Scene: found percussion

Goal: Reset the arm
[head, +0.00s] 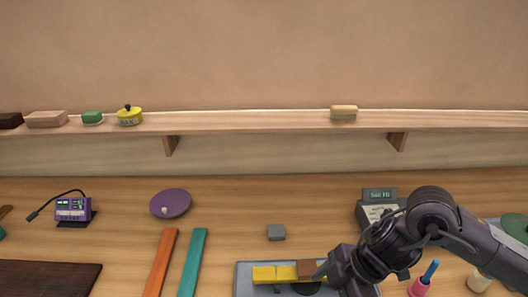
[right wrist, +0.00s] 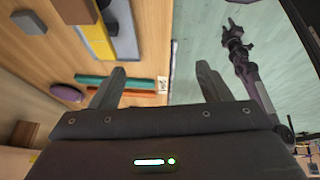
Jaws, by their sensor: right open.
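My right arm comes in from the right in the head view. Its gripper (head: 322,272) is low in the picture, by the right part of a grey tray (head: 243,287); the fingertips are partly hidden by my wrist. In the right wrist view the two fingers (right wrist: 160,80) stand wide apart with nothing held between them. Beyond them are the wooden table, its edge and a pale floor. Another dark arm, likely my left, shows at the upper right there, its gripper (right wrist: 232,24) too small to read.
A yellow bar (head: 275,274) and a brown block (head: 308,268) lie on the tray. A grey cube (head: 276,232), purple disc (head: 170,203), orange strip (head: 161,265) and teal strip (head: 193,265) lie left. A grey device (head: 379,196) and pink cup (head: 418,288) flank my right arm.

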